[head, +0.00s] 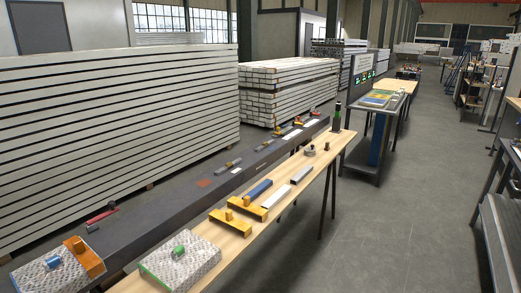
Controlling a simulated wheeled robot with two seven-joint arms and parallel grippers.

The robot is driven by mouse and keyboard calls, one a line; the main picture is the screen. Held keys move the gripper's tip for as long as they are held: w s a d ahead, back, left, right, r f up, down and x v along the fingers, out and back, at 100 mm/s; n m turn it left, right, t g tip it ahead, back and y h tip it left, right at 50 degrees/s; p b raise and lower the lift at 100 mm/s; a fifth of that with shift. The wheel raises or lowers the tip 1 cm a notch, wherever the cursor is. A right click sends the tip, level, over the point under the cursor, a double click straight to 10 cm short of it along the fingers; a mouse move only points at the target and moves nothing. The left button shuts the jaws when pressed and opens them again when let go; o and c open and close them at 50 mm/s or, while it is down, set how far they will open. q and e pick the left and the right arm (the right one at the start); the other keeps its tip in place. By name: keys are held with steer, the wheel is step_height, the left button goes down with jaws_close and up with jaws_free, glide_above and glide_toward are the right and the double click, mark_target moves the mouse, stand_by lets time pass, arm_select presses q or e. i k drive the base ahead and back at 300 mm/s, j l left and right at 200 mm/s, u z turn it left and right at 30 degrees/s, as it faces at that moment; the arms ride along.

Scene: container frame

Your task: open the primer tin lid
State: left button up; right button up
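I cannot surely make out a primer tin from here. A small grey, round object (309,151) stands towards the far end of the wooden bench and may be a tin; it is too small to tell whether it has a lid. A dark upright bottle-like object (337,117) with a green band stands beyond it near the bench's far end. Neither of my grippers shows in the head view.
The long wooden bench (232,243) also bears yellow clamps (239,218), blue and white bars and a textured block with a green knob (179,262). A dark beam (160,215) runs alongside. Stacked white panels (110,140) stand left. The grey floor (400,215) is clear right.

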mark_target(312, 149)
steer(key=i+l+u, duration=0.2)
steer(key=i+l, duration=0.2)
steer(key=l, duration=0.2)
steer(key=i+l+u, duration=0.25)
steer(key=i+l, duration=0.15)
steer(key=l, duration=0.25)
steer(key=i+l+u, duration=0.1)
steer(key=l, duration=0.25)
steer(key=i+l+u, duration=0.1)
steer(key=i+l, duration=0.15)
steer(key=i+l+u, duration=0.1)
steer(key=l, duration=0.4)
steer(key=i+l+u, duration=0.1)
steer(key=l, duration=0.25)
steer(key=i+l+u, duration=0.25)
steer(key=l, duration=0.4)
steer(key=i+l+u, duration=0.25)
steer(key=i+l, duration=0.15)
steer(key=l, duration=0.35)
steer(key=i+l+u, duration=0.15)
steer(key=l, duration=0.25)
steer(key=i+l+u, duration=0.1)
steer(key=l, duration=0.3)
